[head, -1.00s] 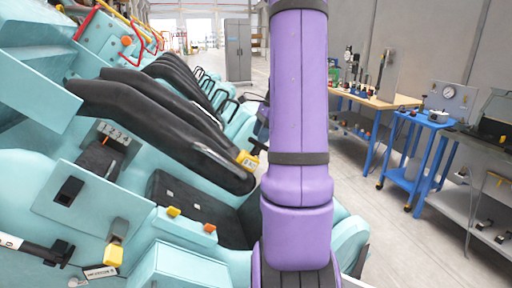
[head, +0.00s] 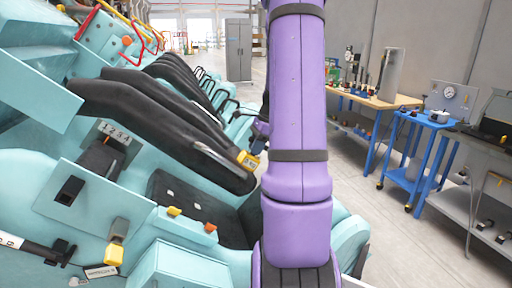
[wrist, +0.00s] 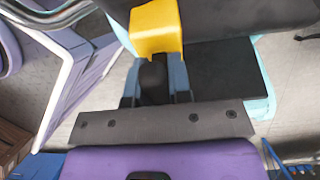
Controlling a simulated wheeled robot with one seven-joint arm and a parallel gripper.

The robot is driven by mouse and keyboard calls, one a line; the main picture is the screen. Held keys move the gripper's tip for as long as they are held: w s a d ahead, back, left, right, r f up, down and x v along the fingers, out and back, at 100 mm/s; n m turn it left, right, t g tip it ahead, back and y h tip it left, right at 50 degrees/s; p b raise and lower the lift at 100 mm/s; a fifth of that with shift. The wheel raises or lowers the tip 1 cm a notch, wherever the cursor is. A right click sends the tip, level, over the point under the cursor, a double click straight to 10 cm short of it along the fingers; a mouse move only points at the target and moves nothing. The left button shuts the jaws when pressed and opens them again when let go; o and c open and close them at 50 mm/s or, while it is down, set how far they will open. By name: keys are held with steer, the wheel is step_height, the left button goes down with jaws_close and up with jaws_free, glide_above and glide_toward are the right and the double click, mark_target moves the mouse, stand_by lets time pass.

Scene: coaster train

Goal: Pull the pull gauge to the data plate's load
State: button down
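A black-and-white tubular tool (head: 38,250) lies at the lower left of the head view and may be the pull gauge; its scale is too small to read. A small white tag (head: 101,271) with dark print is beside it; I cannot tell if it is the data plate. My gripper (head: 259,133) is mostly behind my purple arm, near the yellow end (head: 247,160) of a black restraint bar. In the wrist view, a yellow block (wrist: 155,28) is just ahead of my gripper (wrist: 154,97). A dark rounded piece shows between the fingers; I cannot tell whether they grip it.
Teal seats with black restraint bars (head: 165,115) fill the left. A blue cart (head: 428,120) with a dial gauge (head: 448,92) stands at the right, beside a wooden bench (head: 385,99) and a grey shelf (head: 470,215). The floor between is clear.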

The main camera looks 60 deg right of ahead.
steer(key=shift+d+v, duration=0.15)
steer(key=shift+v, duration=0.8)
steer(key=shift+d+v, duration=0.15)
steer(key=shift+v, duration=0.8)
steer(key=c, duration=1)
jaws_free()
steer(key=shift+s+f, duration=0.2)
steer(key=shift+c, duration=0.2)
steer(key=shift+r, duration=0.1)
steer(key=v, duration=1)
steer(key=shift+r, duration=0.3)
steer(key=shift+s, duration=0.1)
